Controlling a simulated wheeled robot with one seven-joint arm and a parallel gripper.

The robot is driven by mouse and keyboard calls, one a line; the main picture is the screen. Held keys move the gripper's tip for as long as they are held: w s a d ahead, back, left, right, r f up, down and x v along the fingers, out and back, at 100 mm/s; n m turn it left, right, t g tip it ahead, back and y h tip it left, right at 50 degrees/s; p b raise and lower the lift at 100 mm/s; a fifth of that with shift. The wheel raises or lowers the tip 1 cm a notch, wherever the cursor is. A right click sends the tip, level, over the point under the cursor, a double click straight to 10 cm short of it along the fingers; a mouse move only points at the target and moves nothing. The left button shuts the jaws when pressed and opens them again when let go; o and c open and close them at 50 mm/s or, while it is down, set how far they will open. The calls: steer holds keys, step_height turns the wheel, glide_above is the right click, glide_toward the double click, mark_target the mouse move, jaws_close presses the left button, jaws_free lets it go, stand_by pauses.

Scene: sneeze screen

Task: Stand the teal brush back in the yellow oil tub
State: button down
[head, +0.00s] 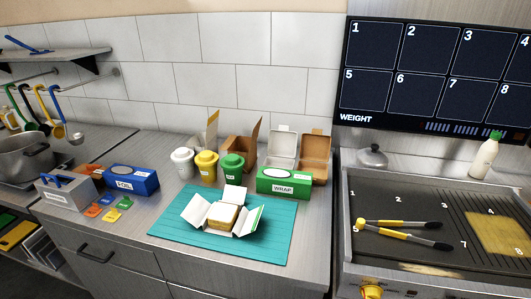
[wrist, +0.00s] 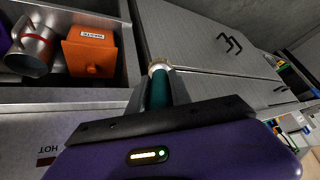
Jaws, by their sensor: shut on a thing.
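My gripper (wrist: 159,94) is shut on the teal brush (wrist: 157,92) in the wrist view. The brush's teal handle lies between the two dark fingers, and a pale, brass-like end shows beyond them. The rest of the brush is hidden behind the gripper body. Neither my gripper nor the brush shows in the head view. A yellow lidded container (head: 206,168) stands on the counter between a white and a green one in the head view. I cannot tell whether it is the oil tub. No tub shows near the brush in the wrist view.
The wrist view shows grey drawer fronts with black handles, an orange box (wrist: 90,51) and a metal canister (wrist: 34,47). In the head view, an open wrapper with food (head: 222,217) lies on a teal mat (head: 273,246). Yellow-handled tools (head: 405,234) lie on the griddle at right.

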steer(key=shift+n, duration=1.1)
